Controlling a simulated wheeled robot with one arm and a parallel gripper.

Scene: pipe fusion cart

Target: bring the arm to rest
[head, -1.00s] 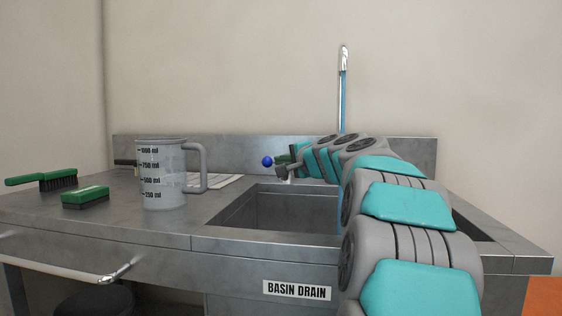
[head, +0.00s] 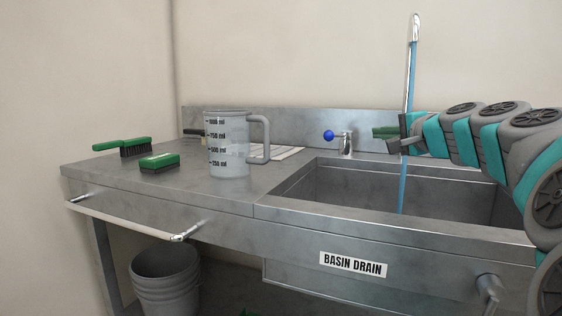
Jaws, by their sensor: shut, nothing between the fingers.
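My arm reaches in from the right edge in the head view. My gripper (head: 397,143) is at its end, above the back part of the basin (head: 330,190), pointing left and shut with nothing in it. It overlaps the blue water stream (head: 402,185) in the picture; I cannot tell whether they touch. A valve with a blue knob (head: 328,135) stands left of the gripper with a visible gap.
A measuring jug (head: 228,155) stands on the steel counter (head: 110,180) left of the basin. Two green brushes (head: 160,162) (head: 122,145) lie farther left. A tall spout (head: 415,30) rises behind. A grey bucket (head: 165,280) stands below, near a towel rail (head: 130,220).

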